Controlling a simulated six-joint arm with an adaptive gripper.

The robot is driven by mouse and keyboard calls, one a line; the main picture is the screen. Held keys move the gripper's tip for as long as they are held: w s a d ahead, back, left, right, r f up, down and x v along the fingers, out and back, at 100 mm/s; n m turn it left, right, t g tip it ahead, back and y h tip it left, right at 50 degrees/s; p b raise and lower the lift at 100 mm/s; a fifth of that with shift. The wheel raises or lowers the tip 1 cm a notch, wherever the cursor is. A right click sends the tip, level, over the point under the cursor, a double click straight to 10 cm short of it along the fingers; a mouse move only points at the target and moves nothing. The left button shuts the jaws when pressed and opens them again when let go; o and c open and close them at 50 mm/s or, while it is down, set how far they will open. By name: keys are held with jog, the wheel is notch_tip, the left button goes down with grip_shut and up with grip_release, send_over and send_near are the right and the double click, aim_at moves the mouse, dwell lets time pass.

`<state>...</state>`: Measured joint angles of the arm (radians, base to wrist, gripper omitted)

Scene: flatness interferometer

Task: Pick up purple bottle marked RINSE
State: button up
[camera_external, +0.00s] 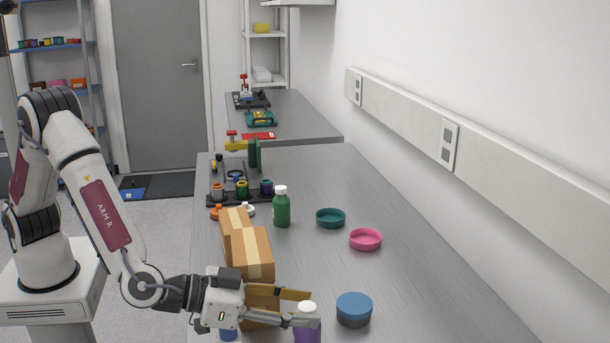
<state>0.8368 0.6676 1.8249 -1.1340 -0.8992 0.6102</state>
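The purple bottle (307,335) with a white cap stands at the near edge of the picture, and its lower part is cut off. No marking can be read on it. My gripper (308,307) reaches in from the left with its two fingers spread apart. The nearer grey finger crosses in front of the bottle just below the cap. The farther yellow-brown finger lies behind the cap. The bottle's top shows between the fingertips, and I see no clear contact.
Cardboard boxes (250,254) stand just behind my gripper. A blue-lidded round tub (354,309) is close to the right of the bottle. A green bottle (282,207), a teal dish (331,218) and a pink dish (365,239) stand farther back. The bench's right side is clear.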

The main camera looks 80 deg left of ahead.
grip_shut()
jog(key=shift+r, duration=0.2)
notch_tip(320, 180, up, 10)
jog(key=shift+f, duration=0.15)
dwell(0.5)
dwell(0.4)
